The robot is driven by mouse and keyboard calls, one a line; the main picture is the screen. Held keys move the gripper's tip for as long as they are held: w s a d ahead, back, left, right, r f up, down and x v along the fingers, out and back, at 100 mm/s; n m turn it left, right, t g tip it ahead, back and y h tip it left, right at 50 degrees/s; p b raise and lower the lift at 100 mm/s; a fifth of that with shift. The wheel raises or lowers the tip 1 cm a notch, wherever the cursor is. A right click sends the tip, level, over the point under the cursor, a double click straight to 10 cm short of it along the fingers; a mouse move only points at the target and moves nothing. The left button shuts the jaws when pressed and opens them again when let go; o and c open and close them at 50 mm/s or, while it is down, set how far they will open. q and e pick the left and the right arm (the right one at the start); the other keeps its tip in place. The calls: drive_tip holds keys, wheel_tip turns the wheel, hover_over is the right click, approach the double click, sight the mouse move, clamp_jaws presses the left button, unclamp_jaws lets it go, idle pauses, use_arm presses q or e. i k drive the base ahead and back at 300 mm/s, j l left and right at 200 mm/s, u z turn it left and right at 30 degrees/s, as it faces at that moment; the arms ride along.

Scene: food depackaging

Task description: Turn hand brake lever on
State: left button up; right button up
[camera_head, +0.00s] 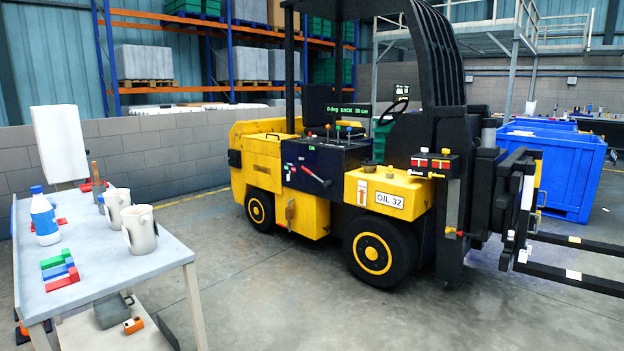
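A yellow and black forklift (275,153) stands in the middle of the camera_head view, its forks pointing right. A lever with a red grip (313,175) sits on the dark side panel (335,160) of the forklift and slants down to the right. I take it to be the hand brake lever. A small green "ON" label (310,147) shows above it. Several small knobbed levers (338,127) stand on top of the panel. Neither of my grippers is in view, and nothing touches the lever.
A work table (100,290) at the left holds a blue and white bottle (44,218), two pale jugs (140,230) and coloured blocks (58,264). A blue bin (565,170) stands at the right. The forklift's forks (575,257) stick out right. The floor in front is clear.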

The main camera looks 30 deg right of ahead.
sight(328, 183)
drive_tip(key=i+l+z, duration=0.4)
drive_tip(key=i, duration=0.2)
drive_tip(key=i+z, duration=0.35)
drive_tip(key=i, duration=0.3)
